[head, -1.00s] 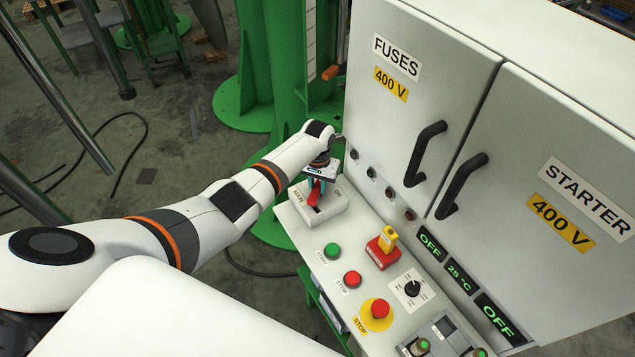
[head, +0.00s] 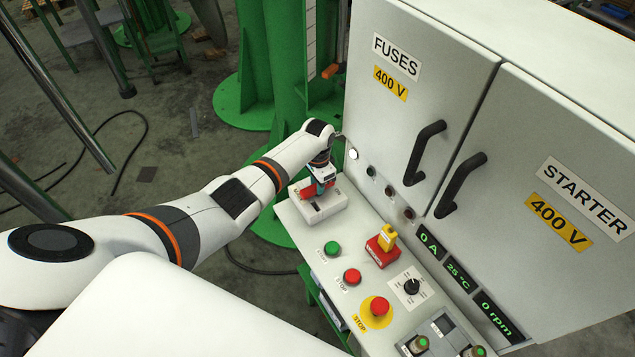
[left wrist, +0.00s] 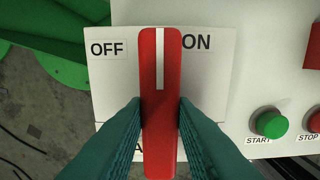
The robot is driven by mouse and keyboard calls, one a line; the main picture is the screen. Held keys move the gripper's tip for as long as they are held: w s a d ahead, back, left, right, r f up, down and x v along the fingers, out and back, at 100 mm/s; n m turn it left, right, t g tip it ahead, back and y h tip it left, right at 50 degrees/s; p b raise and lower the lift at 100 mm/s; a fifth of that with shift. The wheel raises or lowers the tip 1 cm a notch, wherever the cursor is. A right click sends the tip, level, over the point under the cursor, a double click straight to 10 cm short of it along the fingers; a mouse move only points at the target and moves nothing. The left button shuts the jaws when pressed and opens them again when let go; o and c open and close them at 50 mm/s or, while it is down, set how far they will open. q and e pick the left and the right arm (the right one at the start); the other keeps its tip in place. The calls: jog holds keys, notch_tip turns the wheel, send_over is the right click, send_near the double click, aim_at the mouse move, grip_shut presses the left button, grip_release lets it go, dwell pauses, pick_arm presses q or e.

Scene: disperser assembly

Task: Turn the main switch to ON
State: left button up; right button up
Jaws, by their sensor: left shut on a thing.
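The main switch is a white box (head: 322,208) at the far left end of the sloping panel, with a red handle (head: 306,190). My left gripper (head: 317,186) is above it and shut on the handle. In the left wrist view the teal fingers (left wrist: 160,106) press on both sides of the red handle (left wrist: 160,60). The handle's white line points up in that view, between the OFF label (left wrist: 106,48) and the ON label (left wrist: 196,43), with its edge close beside ON. The fingers and handle hide the lower lettering. My right gripper is not in view.
Green START (head: 332,248) and red STOP (head: 352,277) buttons, a red-yellow switch (head: 384,243) and an emergency stop (head: 376,310) sit on the panel. Displays (head: 431,243) read 0 A, 25 °C and 0 rpm. A white lamp (head: 353,153) is lit. Cabinet doors (head: 423,90) rise behind.

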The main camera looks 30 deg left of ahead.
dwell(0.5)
pick_arm(q)
jog(key=o, duration=1)
notch_tip(320, 180, up, 12)
jog(key=shift+r, duration=0.1)
